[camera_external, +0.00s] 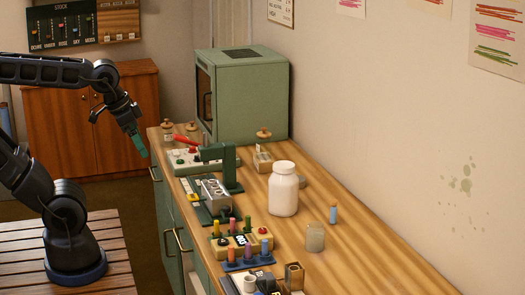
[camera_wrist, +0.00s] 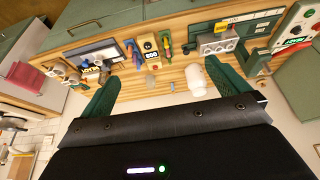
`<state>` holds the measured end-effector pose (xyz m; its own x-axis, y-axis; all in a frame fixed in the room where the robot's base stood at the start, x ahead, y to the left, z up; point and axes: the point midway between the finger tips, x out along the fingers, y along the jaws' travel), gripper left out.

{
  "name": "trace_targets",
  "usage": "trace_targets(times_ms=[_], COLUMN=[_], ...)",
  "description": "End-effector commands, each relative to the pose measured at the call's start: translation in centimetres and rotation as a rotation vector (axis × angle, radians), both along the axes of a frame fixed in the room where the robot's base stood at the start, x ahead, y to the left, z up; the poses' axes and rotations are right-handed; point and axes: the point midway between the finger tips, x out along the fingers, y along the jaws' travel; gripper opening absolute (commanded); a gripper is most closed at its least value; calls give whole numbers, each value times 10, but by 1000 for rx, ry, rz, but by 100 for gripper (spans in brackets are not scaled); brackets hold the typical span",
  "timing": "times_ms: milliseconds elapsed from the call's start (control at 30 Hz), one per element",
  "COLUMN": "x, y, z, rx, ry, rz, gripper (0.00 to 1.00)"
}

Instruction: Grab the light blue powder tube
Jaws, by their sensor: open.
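The light blue powder tube (camera_external: 333,214) stands upright on the wooden counter, right of the white bottle and behind a small glass jar. In the wrist view it seems to be the tiny light blue shape (camera_wrist: 171,91) between my fingers, far below them. My gripper (camera_external: 141,146) hangs in the air left of the counter, well away from the tube. In the wrist view my gripper (camera_wrist: 168,73) has its two green fingers wide apart with nothing between them.
The white bottle (camera_external: 284,190) and glass jar (camera_external: 315,238) stand near the tube. A rack of coloured tubes (camera_external: 247,260), a green press (camera_external: 230,165) and a green oven (camera_external: 245,98) occupy the counter. The counter right of the tube (camera_external: 375,255) is clear.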

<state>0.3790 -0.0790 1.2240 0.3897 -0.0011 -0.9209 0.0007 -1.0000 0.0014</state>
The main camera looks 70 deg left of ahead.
Motion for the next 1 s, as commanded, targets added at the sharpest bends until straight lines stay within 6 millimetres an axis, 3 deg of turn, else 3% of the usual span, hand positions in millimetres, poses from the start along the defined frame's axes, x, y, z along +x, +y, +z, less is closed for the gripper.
trace_targets(times_ms=[467,733,1000], x=[0,0,1], y=[0,0,0], z=[0,0,1], rx=[0,0,0], ry=[0,0,-1], rz=[0,0,0], gripper=[100,47,47])
